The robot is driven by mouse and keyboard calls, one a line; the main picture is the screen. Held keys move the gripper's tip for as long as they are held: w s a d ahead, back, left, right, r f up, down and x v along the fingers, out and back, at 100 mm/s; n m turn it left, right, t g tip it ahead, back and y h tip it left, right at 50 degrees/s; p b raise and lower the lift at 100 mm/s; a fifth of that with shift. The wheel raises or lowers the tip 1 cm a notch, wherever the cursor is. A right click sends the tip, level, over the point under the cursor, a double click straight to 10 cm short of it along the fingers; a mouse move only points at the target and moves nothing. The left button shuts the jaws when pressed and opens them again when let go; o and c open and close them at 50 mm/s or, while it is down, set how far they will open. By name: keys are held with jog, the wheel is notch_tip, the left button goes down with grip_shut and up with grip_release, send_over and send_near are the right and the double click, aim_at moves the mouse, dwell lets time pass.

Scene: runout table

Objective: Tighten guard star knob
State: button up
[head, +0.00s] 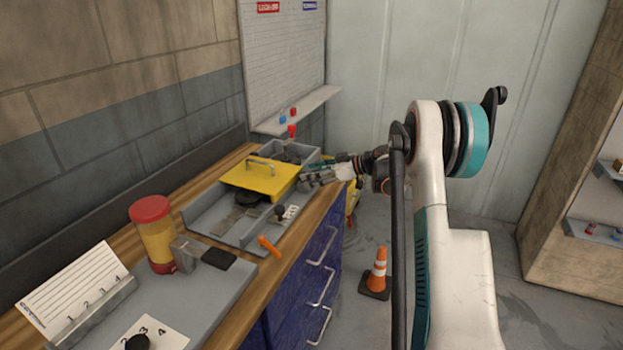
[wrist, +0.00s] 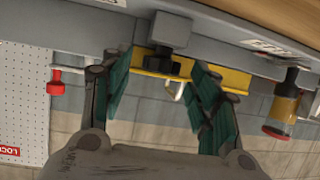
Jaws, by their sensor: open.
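A black star knob (wrist: 161,65) shows in the wrist view below a grey block (wrist: 171,32), in front of the yellow guard (wrist: 236,79). In the head view the yellow guard (head: 262,174), with a metal handle, sits over a grey tray (head: 208,226). My gripper (head: 311,174) is at the guard's right end. In the wrist view my gripper (wrist: 163,68) is open, its green-lined fingers on either side of the knob in the picture. I see no contact with the knob. In the head view a dark round knob (head: 280,211) is near the tray's front; I cannot tell whether it is the same one.
A red-capped jar (head: 154,232), an orange item (head: 269,246) and a numbered card (head: 75,285) are on the bench. A red funnel-like piece (head: 292,131) is by the whiteboard shelf. A traffic cone (head: 377,270) stands on the floor, right of the blue drawers (head: 300,285).

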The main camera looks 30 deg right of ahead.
jog(key=shift+w+a+f, duration=0.15)
jog(key=shift+w+a, duration=0.1)
jog(key=shift+w, duration=0.05)
jog(key=c, duration=1.1)
jog(key=shift+o, duration=0.2)
jog(key=shift+s+a+m+t+h, duration=0.1)
jog(key=shift+a+m+t+h, duration=0.1)
jog(key=shift+m+t+h, duration=0.3)
jog(key=shift+s+a+m+t+h, duration=0.1)
jog(key=shift+a+m+t+h, duration=0.05)
jog(key=shift+m+t+h, duration=0.35)
jog(key=shift+s+a+m+t+h, duration=0.15)
jog(key=shift+m+t+h, duration=0.2)
jog(key=shift+m+h, duration=0.75)
jog(key=shift+a+m+t+h, duration=0.15)
jog(key=shift+m+t+h, duration=0.2)
jog(key=shift+m+h, duration=0.7)
